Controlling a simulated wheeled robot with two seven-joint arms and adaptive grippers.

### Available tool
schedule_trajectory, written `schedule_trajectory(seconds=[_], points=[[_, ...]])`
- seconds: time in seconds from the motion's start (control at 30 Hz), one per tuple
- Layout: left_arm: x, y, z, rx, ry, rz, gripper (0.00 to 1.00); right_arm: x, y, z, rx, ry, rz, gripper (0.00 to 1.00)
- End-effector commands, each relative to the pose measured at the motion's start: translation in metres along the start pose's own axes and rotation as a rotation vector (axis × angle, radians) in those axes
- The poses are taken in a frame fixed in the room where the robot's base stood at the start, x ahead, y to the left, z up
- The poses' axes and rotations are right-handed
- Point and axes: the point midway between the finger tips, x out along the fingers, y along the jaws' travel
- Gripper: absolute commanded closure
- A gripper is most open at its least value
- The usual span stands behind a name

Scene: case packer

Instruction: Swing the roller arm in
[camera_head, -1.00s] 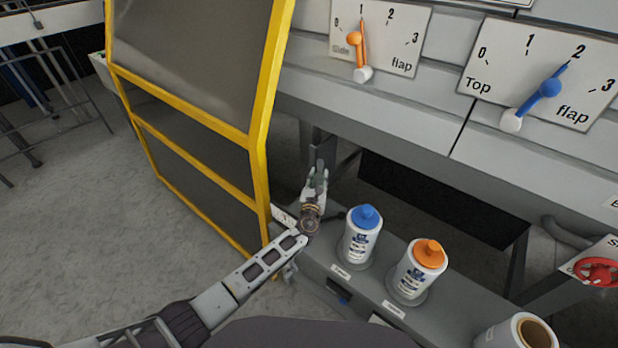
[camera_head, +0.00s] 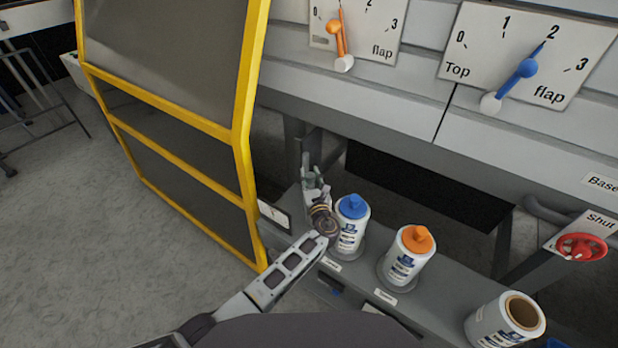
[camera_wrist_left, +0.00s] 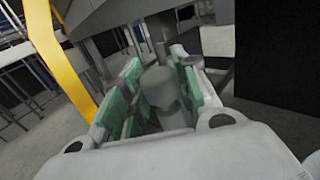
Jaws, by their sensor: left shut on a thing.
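My left gripper (camera_head: 313,182) is below the front of the machine, between the yellow-framed door and the blue-capped bottle. In the left wrist view its green pads (camera_wrist_left: 160,95) stand on both sides of a grey rounded handle (camera_wrist_left: 160,86), and the gripper is shut on it. The handle seems to belong to the roller arm; the rest of that arm cannot be made out. In the head view the handle is mostly hidden by the gripper. My right gripper is not in view.
The yellow-framed door (camera_head: 243,160) stands open on the left. The side flap dial (camera_head: 375,40), top flap dial (camera_head: 480,55) and red handwheel (camera_head: 580,247) are beyond.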

Motion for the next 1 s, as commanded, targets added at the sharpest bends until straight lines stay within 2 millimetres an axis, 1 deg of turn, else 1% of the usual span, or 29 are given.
schedule_trajectory(seconds=[0.4, 0.43, 0.57, 0.6, 1.0], points=[[-0.0023, -0.0018, -0.0009, -0.001, 0.003, 0.003, 1.00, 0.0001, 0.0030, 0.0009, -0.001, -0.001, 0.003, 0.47], [-0.0023, -0.0019, -0.0009, -0.001, 0.003, 0.003, 0.66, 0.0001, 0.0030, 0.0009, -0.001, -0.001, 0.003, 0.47], [-0.0019, -0.0016, -0.0006, -0.001, 0.002, 0.003, 0.49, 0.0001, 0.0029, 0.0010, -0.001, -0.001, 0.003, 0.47], [-0.0018, -0.0014, -0.0006, -0.001, 0.002, 0.003, 0.47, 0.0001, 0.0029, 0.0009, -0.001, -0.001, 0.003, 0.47], [-0.0029, -0.0008, -0.0001, -0.001, 0.001, 0.004, 0.47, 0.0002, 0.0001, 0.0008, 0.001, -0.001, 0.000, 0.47]])
